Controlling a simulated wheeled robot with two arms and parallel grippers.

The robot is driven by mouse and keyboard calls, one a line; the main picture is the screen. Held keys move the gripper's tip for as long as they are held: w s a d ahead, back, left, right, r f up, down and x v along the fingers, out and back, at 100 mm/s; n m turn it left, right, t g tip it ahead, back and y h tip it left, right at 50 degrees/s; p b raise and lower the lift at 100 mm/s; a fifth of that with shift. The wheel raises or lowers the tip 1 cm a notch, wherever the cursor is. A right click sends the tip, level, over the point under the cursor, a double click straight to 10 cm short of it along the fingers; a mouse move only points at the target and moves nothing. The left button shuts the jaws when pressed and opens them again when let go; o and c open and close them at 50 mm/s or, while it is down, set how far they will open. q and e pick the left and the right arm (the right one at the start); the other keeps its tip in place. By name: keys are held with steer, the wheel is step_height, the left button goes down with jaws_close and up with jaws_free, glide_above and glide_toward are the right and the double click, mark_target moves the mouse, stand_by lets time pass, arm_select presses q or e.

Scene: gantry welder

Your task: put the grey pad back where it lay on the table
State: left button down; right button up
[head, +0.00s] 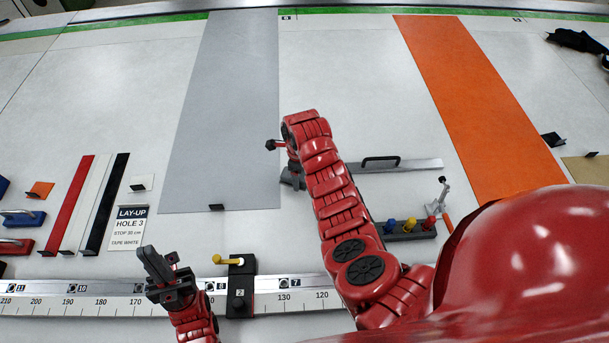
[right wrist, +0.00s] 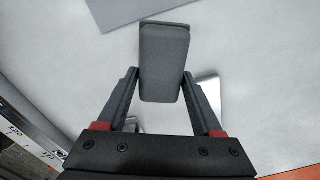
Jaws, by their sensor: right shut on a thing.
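The grey pad (right wrist: 163,65) is a dark grey block with rounded edges. In the right wrist view it is held between the two fingers of my right gripper (right wrist: 161,82), over the pale table. In the head view my right gripper (head: 291,172) is near the table's middle, just right of the large grey sheet; my arm partly hides it, and the grey pad (head: 292,180) shows only as a small dark shape there. I cannot tell its height above the table. My left gripper (head: 165,275) is low at the left, over the ruler rail, its opening unclear.
The large grey sheet (head: 225,100) and an orange strip (head: 480,100) lie on the table (head: 350,60). A steel bar with a handle (head: 395,165) and a rack of coloured knobs (head: 405,230) are right of my right arm. A lay-up card (head: 129,228) lies left. A black stop (head: 241,285) sits on the ruler rail (head: 285,300).

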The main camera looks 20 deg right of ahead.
steer(key=shift+w+d+f+b, duration=0.4)
steer(key=shift+w+d+b, duration=0.4)
steer(key=shift+b, duration=0.2)
steer(key=shift+w+d+r, duration=0.15)
steer(key=shift+w+d, duration=0.05)
steer(key=shift+w, duration=0.15)
steer(key=shift+w+d+b, duration=0.1)
steer(key=shift+d+b, duration=0.1)
steer(key=shift+b, duration=0.4)
step_height(320, 180, down, 4)
steer(key=b, duration=0.2)
steer(key=shift+r+b, duration=0.15)
steer(key=shift+b, duration=0.25)
steer(key=shift+r, duration=0.15)
steer(key=o, duration=1.4)
steer(key=shift+o, duration=0.2)
